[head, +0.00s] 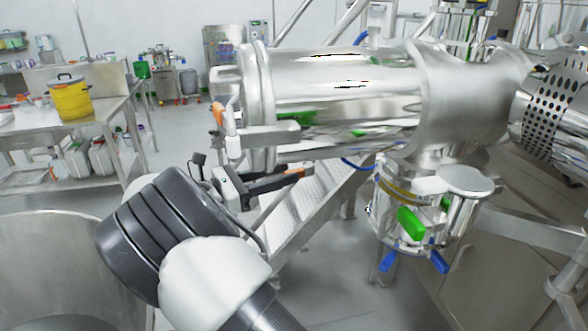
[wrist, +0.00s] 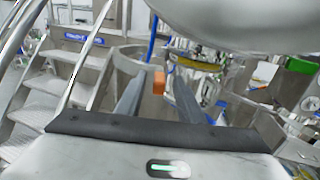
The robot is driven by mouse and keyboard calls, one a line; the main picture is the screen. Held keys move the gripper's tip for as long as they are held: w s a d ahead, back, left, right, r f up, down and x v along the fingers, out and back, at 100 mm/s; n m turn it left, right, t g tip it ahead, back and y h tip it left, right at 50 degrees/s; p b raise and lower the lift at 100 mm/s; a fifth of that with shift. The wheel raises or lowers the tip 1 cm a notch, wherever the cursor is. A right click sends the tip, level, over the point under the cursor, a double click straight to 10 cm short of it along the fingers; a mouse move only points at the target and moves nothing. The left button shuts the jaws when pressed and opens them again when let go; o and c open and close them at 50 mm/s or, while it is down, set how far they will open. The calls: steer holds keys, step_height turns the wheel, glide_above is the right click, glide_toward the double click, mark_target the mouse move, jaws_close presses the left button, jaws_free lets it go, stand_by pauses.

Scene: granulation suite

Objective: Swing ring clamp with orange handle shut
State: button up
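The ring clamp (head: 262,75) is a polished steel band at the left end of a wide horizontal steel cylinder in the head view. An orange handle (head: 217,113) shows at its left edge. A flat steel bar (head: 275,138) juts right below that handle. My gripper (head: 300,172) is below the cylinder, with its dark fingers pointing right. In the wrist view my gripper (wrist: 158,92) is open, its fingers apart. A small orange piece (wrist: 158,82) shows between the fingertips there; I cannot tell whether it touches them or is part of the clamp.
The steel cylinder (head: 345,90) hangs over my gripper and fills the wrist view's top right. Metal steps (head: 310,205) stand behind. A bench with a yellow pot (head: 70,98) is at the far left.

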steer(key=shift+x, duration=1.9)
jaws_close()
